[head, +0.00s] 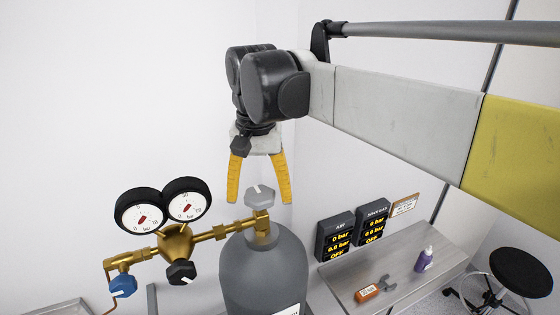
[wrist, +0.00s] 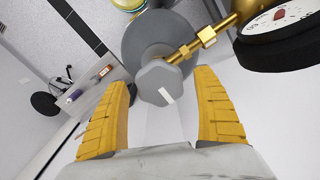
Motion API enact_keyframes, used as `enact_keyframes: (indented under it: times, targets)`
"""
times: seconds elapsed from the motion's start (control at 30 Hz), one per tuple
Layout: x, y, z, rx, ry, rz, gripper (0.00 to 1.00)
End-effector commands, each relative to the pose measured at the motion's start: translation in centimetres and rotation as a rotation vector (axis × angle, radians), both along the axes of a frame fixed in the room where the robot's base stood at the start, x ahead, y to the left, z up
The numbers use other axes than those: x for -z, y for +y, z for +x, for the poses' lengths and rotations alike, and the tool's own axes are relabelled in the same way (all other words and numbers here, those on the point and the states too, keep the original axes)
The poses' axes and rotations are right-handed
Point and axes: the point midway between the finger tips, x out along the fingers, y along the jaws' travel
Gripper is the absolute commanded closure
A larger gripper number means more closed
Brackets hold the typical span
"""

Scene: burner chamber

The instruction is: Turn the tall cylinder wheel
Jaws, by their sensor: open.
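The tall grey cylinder (head: 262,272) stands upright in the lower middle of the head view; its body also shows from above in the wrist view (wrist: 140,45). Its wheel (head: 260,196) is a small grey lobed knob with a white mark, on top of the brass valve. In the wrist view the wheel (wrist: 160,83) lies ahead of the fingers, between their tips. My gripper (head: 260,196) points down with yellow fingers apart on either side of the wheel in the picture. It is open and holds nothing. I cannot tell whether the fingertips have reached the wheel's height.
A brass regulator (head: 175,243) with two gauges (head: 165,208), a blue knob (head: 121,285) and a black knob (head: 182,272) extends left from the valve. Right are two display boxes (head: 355,232), a table (head: 400,275) with an orange item and purple bottle, and a stool (head: 521,272).

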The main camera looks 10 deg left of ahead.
Motion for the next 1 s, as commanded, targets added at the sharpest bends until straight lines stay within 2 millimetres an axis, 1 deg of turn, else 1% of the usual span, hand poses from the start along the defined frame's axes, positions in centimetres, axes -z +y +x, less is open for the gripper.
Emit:
enact_keyframes:
  times: [0.07,0.1,0.17,0.2,0.27,0.3,0.47,0.67,0.87,1.0]
  targets:
    - [-0.01,0.0,0.0,0.0,0.0,0.0,0.21]
    - [-0.02,0.0,0.01,0.0,0.0,0.0,0.23]
    - [-0.03,0.0,0.0,0.0,0.0,0.0,0.42]
    - [-0.03,0.0,0.0,0.0,0.0,0.0,0.54]
    - [-0.04,0.0,0.0,0.0,0.0,0.0,0.72]
    - [-0.04,-0.01,0.0,0.0,0.0,0.0,0.74]
    - [-0.04,-0.01,-0.01,-0.005,0.0,0.0,0.74]
    - [-0.01,-0.01,-0.01,-0.054,0.0,0.0,0.74]
    - [0.04,-0.03,0.0,-0.175,0.0,0.0,0.74]
    - [0.07,-0.04,0.01,-0.296,0.0,0.0,0.74]
